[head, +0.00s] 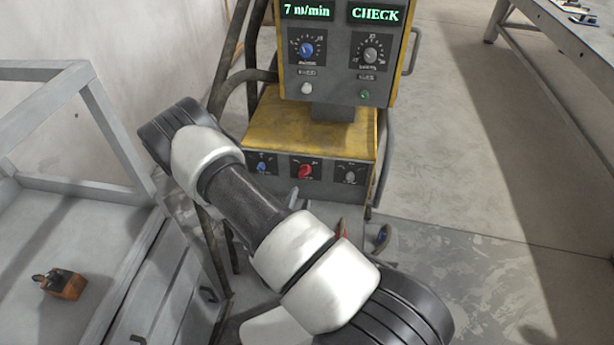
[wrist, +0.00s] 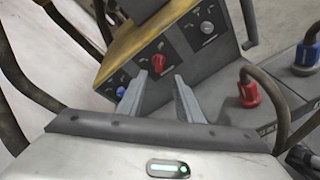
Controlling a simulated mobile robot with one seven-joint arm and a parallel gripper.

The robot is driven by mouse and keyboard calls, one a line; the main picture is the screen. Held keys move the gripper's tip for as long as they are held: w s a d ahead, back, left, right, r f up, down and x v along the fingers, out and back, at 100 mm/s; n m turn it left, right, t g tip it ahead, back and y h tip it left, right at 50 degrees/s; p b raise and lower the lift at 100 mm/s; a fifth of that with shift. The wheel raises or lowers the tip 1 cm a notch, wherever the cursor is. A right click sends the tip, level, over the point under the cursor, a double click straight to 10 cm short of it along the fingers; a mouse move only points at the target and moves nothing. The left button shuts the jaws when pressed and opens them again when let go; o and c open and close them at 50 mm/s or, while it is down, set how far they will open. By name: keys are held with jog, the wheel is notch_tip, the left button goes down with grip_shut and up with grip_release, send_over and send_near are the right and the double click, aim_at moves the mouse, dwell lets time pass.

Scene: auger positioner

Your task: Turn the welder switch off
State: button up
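The yellow welder (head: 315,135) stands ahead with a dark lower front panel. A red rotary switch (head: 304,171) is in the middle of that panel, between a blue knob (head: 262,167) and a grey knob (head: 350,176). In the wrist view the red switch (wrist: 158,62) lies just beyond the fingertips, roughly in line with the gap between them. My gripper (wrist: 159,76) is open and empty, its two grey fingers spread and pointing at the panel. They look apart from the switch, though the exact distance is unclear. The switch's labels are too small to read.
A blue connector (wrist: 307,55) and a red connector (wrist: 248,88) with cables stand right of the fingers. The upper control box (head: 340,60) overhangs the panel. Dark hoses (head: 238,60) run at left.

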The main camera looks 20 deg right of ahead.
aim_at(308, 172)
jog(key=b+x, duration=0.2)
jog(key=x, duration=1.3)
jog(key=shift+r, duration=0.15)
grip_shut()
